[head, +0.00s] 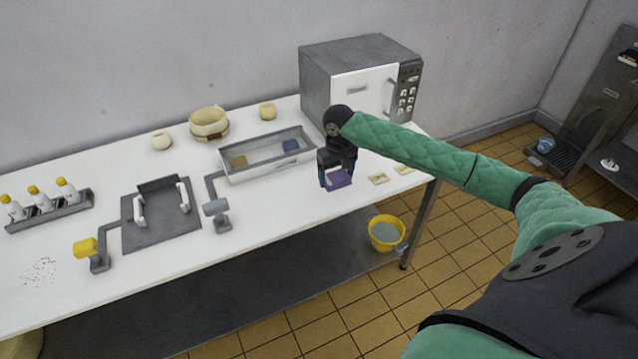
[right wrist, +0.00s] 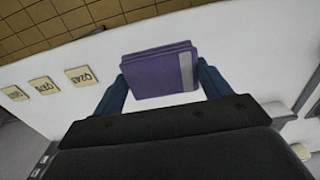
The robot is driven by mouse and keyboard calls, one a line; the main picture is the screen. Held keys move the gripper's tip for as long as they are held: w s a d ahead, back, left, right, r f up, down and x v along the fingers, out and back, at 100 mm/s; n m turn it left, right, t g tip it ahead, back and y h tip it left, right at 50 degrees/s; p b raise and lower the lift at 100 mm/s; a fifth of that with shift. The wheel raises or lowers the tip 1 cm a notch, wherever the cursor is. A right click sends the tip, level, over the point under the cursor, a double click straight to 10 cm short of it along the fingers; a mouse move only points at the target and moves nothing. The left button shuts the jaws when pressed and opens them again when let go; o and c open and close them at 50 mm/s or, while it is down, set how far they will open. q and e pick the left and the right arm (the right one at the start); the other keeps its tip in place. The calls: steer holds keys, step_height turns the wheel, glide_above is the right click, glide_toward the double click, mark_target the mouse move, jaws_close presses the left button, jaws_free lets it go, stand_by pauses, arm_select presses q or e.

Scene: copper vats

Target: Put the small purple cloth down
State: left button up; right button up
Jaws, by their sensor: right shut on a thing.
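The small purple cloth (head: 338,180) is folded and has a pale grey strip along one side. My right gripper (head: 337,172) is shut on it over the white table (head: 280,215), between the metal tray and the small labels. In the right wrist view the cloth (right wrist: 158,72) sits between the two fingers of the gripper (right wrist: 163,85). I cannot tell whether the cloth touches the table top. My left gripper is not in view.
A metal tray (head: 270,174) holding a yellow and a blue piece is just left of the gripper. Small labels (head: 378,179) lie to the right. A microwave-like oven (head: 345,75) stands behind.

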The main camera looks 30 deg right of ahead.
steer(key=p, duration=0.2)
glide_above(318, 193)
step_height(318, 193, down, 4)
steer(key=shift+a+r, duration=0.1)
steer(key=shift+r, duration=0.05)
steer(key=shift+s+f+p, duration=0.1)
steer(key=shift+f+p, duration=0.35)
steer(key=shift+f, duration=0.25)
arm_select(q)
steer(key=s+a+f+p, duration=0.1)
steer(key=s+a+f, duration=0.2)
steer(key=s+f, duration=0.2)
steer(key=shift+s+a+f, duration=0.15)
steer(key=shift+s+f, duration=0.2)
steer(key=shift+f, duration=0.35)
arm_select(e)
steer(key=shift+f, duration=1.3)
steer(key=o, duration=0.9)
steer(key=shift+f, duration=0.15)
steer(key=shift+o, duration=0.4)
